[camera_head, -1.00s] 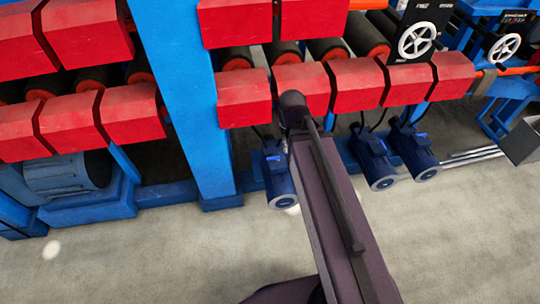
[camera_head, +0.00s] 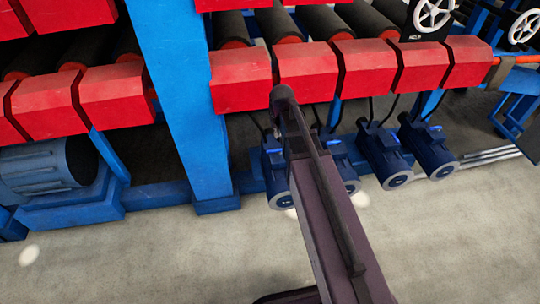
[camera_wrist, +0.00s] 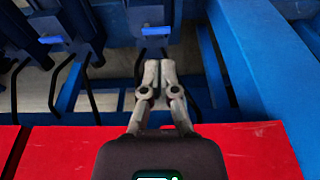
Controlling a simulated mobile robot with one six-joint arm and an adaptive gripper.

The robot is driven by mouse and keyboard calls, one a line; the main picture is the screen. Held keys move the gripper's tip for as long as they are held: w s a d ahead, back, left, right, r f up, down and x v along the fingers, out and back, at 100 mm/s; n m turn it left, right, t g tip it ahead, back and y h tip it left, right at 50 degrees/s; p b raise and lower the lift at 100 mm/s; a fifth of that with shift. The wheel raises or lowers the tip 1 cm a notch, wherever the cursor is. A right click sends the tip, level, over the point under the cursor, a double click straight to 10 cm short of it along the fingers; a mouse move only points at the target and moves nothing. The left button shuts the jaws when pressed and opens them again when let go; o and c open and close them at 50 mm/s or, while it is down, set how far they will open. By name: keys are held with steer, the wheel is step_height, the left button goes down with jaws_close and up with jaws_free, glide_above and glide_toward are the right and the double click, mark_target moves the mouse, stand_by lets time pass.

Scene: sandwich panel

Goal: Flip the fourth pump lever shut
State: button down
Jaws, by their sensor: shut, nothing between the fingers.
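A row of blue pumps hangs low behind the red blocks in the head view: one at the left (camera_head: 275,167), one partly behind my arm (camera_head: 343,168), one further right (camera_head: 384,157) and one at the right end (camera_head: 428,148). I cannot tell which is the fourth. My gripper is hidden by my arm in the head view. In the wrist view my gripper (camera_wrist: 159,70) is shut and empty, its fingertips together in front of a pump with a bright blue tab (camera_wrist: 155,31). Another bright blue tab (camera_wrist: 50,39) shows on a pump to the left. Whether these tabs are levers is unclear.
Red blocks (camera_head: 308,72) line the machine above the pumps; a red surface (camera_wrist: 262,150) lies beneath my gripper in the wrist view. A blue post (camera_head: 178,90) stands left of my arm. Dark cables hang by the pumps. The grey floor (camera_head: 130,255) in front is clear.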

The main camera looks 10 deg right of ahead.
steer(key=w+f+t+b, duration=0.1)
steer(key=w+f+b, duration=0.9)
steer(key=f, duration=0.1)
steer(key=shift+a+f+b, duration=0.15)
steer(key=shift+f+b, duration=0.15)
steer(key=shift+b, duration=0.05)
steer(key=shift+s, duration=0.1)
steer(key=shift+f, duration=0.1)
steer(key=b+x, duration=0.9)
steer(key=shift+w+f, duration=0.3)
steer(key=shift+w, duration=0.05)
steer(key=shift+a, duration=0.1)
stand_by(0.4)
